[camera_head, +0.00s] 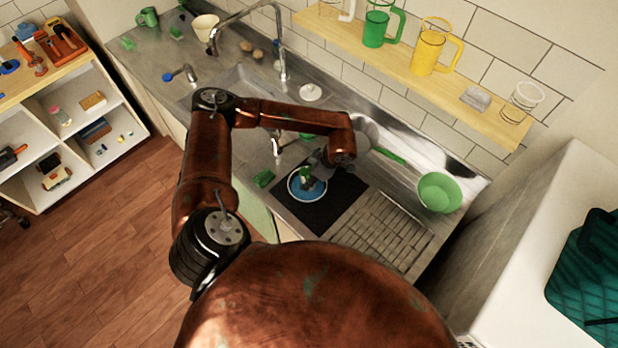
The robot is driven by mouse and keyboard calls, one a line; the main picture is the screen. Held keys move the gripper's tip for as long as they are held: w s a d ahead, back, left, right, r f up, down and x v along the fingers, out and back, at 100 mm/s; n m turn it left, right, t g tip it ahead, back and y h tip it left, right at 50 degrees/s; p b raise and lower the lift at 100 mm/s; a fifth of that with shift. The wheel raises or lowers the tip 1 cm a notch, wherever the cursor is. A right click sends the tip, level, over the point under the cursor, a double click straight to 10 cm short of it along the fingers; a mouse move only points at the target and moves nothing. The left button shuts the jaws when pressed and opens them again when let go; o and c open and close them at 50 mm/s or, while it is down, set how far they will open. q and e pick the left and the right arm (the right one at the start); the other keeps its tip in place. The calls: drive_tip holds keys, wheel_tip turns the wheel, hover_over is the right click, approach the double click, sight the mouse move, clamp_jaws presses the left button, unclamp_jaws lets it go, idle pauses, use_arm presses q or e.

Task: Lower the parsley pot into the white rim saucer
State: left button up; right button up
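The saucer (294,194) is a blue disc with a pale rim, lying on a dark mat on the steel counter right of the sink. A small green plant, which looks like the parsley pot (306,174), shows over the middle of the saucer. I cannot tell whether its base touches the saucer. My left arm reaches over from the left, and its gripper (314,170) is right at the plant, pointing down. The fingers are small and partly hidden, so their grip is unclear. My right gripper is out of view.
The dark mat (339,204) lies beside a ribbed drainer (385,228). A green sponge-like block (264,178) is left of the saucer. A wooden shelf (400,60) with mugs hangs above.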

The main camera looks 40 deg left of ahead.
use_arm(q)
drive_tip(key=shift+f+b, duration=1.1)
drive_tip(key=shift+f, duration=0.3)
idle(0.6)
drive_tip(key=o, duration=1.4)
drive_tip(key=v, duration=1.2)
drive_tip(key=shift+r, duration=0.1)
